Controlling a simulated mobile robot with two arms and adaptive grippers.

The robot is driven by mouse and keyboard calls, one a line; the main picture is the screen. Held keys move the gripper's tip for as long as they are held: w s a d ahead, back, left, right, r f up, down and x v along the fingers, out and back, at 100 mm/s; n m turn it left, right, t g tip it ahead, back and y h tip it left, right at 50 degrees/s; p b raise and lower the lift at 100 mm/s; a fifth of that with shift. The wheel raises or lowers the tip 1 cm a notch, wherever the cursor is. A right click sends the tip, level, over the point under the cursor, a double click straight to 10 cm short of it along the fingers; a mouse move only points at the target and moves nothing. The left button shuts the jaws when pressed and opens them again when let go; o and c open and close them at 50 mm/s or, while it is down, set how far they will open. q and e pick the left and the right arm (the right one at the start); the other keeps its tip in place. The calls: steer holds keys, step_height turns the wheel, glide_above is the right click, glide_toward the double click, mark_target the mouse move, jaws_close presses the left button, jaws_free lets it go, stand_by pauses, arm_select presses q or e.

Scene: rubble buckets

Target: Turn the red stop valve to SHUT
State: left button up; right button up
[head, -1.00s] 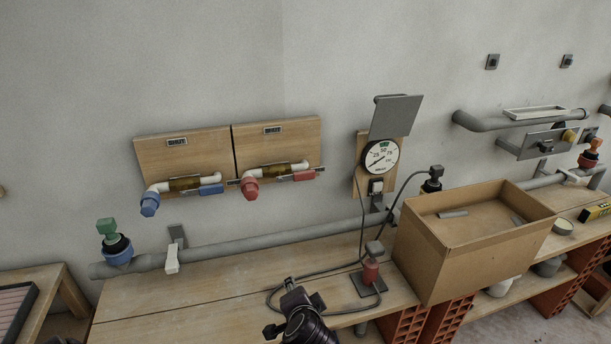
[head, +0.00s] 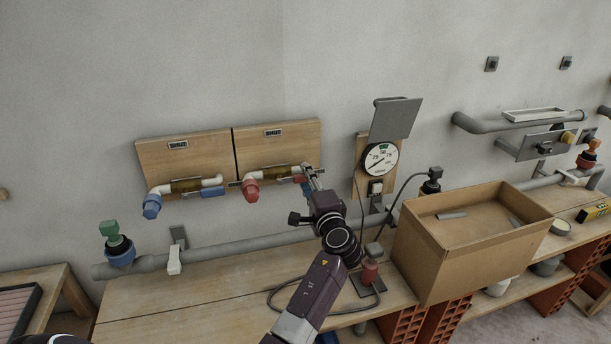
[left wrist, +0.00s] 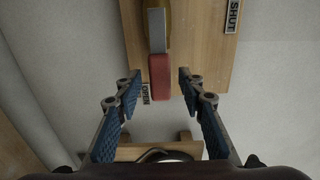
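The red stop valve sits on the right wooden board (head: 292,142), with its red-capped pipe (head: 251,190) pointing down and left. In the left wrist view its red lever grip (left wrist: 160,77) lies by the OPEN label (left wrist: 145,94); the SHUT label (left wrist: 232,16) is at the upper right. My left gripper (head: 311,172) is at the lever's end and partly hides it in the head view. In the left wrist view its blue-padded fingers (left wrist: 159,88) are open, one on each side of the grip, with gaps visible. My right gripper is not in view.
A blue-capped valve (head: 152,206) is on the left board. A gauge (head: 381,159) hangs at the right, above a cable and a red-based switch (head: 370,271). A cardboard box (head: 430,262) stands on the bench. A grey pipe (head: 235,245) runs below the boards.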

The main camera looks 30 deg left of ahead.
arm_select(q)
steer(key=shift+w+a, duration=0.4)
steer(key=shift+a, duration=0.15)
jaws_close()
